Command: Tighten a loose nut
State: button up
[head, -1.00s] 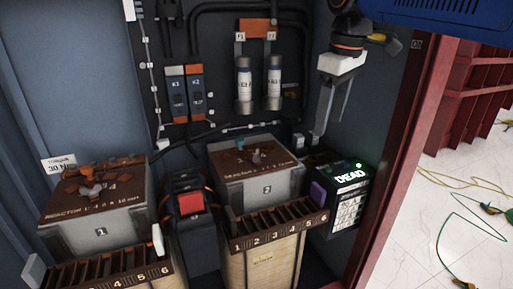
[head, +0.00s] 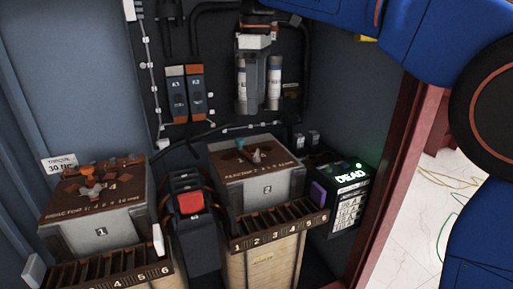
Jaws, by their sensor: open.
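Reactor box 1 (head: 101,233) stands at the left and reactor box 2 (head: 268,190) at the centre, both with brown tops. On box 1's top are an orange fitting (head: 87,172) and a grey star-shaped fitting (head: 91,190). On box 2's top are a teal fitting (head: 240,142) and a small pale fitting (head: 257,155). I cannot tell which nut is loose. My gripper (head: 252,110) points down with its fingers apart and empty. It appears above box 2, in front of the fuse cylinders on the back wall, which it partly hides.
Slotted racks numbered 1 to 6 stand in front of box 1 (head: 108,266) and box 2 (head: 278,219). A red block (head: 190,203) sits between the boxes. A DEAD-display meter (head: 345,195) is at right. A torque sign (head: 60,166) reads about 30. My blue arm fills the upper right.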

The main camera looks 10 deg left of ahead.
aim_at(257, 151)
notch_tip(257, 151, down, 15)
jog(key=shift+r, duration=0.2)
dwell(0.3)
jog(key=c, duration=1.1)
